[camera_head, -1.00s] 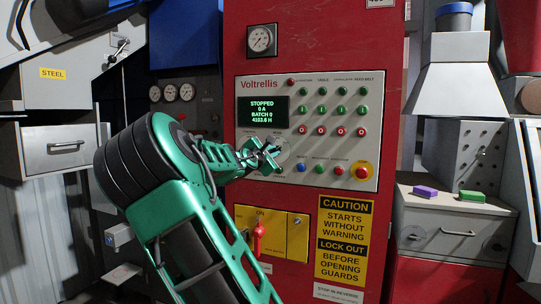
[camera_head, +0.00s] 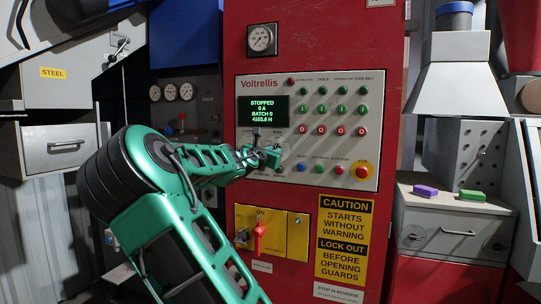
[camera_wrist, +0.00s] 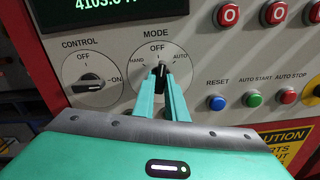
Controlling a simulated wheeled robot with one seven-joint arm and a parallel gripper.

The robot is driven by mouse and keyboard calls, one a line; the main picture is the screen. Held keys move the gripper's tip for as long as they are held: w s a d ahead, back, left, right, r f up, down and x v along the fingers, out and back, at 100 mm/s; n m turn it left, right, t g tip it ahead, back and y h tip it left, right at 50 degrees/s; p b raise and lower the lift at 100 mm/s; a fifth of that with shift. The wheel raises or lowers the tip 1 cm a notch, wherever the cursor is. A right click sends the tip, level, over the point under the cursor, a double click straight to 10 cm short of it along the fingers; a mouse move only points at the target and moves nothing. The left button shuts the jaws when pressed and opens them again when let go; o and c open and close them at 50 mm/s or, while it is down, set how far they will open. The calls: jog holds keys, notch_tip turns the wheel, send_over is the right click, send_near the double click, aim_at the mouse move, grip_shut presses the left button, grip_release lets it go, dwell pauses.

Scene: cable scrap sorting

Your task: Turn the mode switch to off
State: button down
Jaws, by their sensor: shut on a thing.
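The mode switch (camera_wrist: 161,68) is a dark knob on a round grey dial marked HAND, OFF and AUTO. In the wrist view the knob stands nearly upright, its upper end below the OFF label; its exact pointing is hard to tell. My gripper (camera_wrist: 163,78) is shut on the knob from below, with one green finger on each side. The fingers hide the knob's lower part. In the head view my gripper (camera_head: 262,157) is at the panel below the display, and it hides most of the mode dial.
The control switch (camera_wrist: 93,86) sits left of the mode dial, its handle level with ON. Reset, auto start and auto stop buttons (camera_wrist: 251,99) lie to the right. A red emergency button (camera_head: 362,171) is farther right. The display (camera_head: 263,109) reads STOPPED.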

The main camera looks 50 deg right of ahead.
jog(key=shift+n, duration=0.4)
jog(key=shift+n, duration=1.1)
jog(key=c, duration=1.7)
grip_release()
jog(key=v, duration=0.7)
